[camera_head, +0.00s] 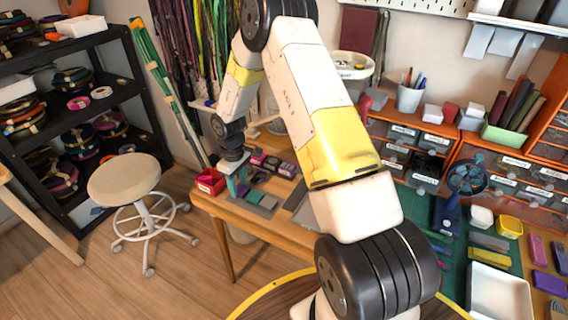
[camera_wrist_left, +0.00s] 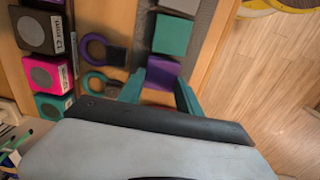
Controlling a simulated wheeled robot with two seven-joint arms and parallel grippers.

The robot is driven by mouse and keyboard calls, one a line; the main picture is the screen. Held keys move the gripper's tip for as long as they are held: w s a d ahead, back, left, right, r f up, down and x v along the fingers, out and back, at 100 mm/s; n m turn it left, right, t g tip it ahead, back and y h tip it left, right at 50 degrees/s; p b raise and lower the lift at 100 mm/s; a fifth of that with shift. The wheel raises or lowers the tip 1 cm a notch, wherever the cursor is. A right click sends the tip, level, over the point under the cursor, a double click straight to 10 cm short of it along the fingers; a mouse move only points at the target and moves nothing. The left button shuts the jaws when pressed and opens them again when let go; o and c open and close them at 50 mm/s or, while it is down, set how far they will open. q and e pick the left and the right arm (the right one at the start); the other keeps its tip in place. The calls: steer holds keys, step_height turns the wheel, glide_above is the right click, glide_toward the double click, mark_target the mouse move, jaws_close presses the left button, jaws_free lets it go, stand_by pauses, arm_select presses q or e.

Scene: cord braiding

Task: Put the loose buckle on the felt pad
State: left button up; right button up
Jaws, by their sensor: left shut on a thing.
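My left gripper (camera_head: 235,180) is low over the front left of the wooden table. In the left wrist view its two teal fingers (camera_wrist_left: 160,85) are a little apart, with a small purple block (camera_wrist_left: 162,71) between their tips; I take it as the loose buckle. The fingers and palm hide part of it, and I cannot tell whether it touches what is below. A grey strip that looks like the felt pad (camera_wrist_left: 208,30) lies under and beside it. A teal square (camera_wrist_left: 172,34) lies on that strip. My right gripper is not in view.
Labelled boxes (camera_wrist_left: 52,75) stand in a row beside a purple ring (camera_wrist_left: 95,47) and a teal ring (camera_wrist_left: 95,82). A red box (camera_head: 209,182) is at the table's left corner. A stool (camera_head: 125,180) stands left of the table. Orange drawers (camera_head: 400,150) line the back.

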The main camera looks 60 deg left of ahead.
arm_select(q)
steer(key=shift+f, duration=0.25)
steer(key=o, duration=1.2)
step_height(320, 180, up, 8)
steer(key=shift+f, duration=0.1)
